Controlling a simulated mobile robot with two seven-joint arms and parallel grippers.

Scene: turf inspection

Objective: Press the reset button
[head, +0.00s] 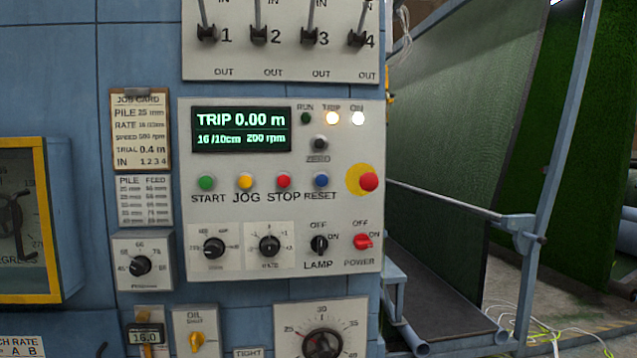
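The blue reset button (321,180) sits on the light grey control panel (345,285) in the head view, above the label RESET. It is the rightmost of the row with the green start button (206,183), yellow jog button (245,181) and red stop button (283,181). The display (241,129) reads TRIP 0.00 m, 16/10cm, 200 rpm. Neither of my grippers shows.
A red emergency stop (369,182) on a yellow disc stands right of the reset button. The black zero button (319,144) is above it, the lamp switch (319,244) below. Several levers (258,35) project above the panel. A metal frame (560,130) with green turf stands at right.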

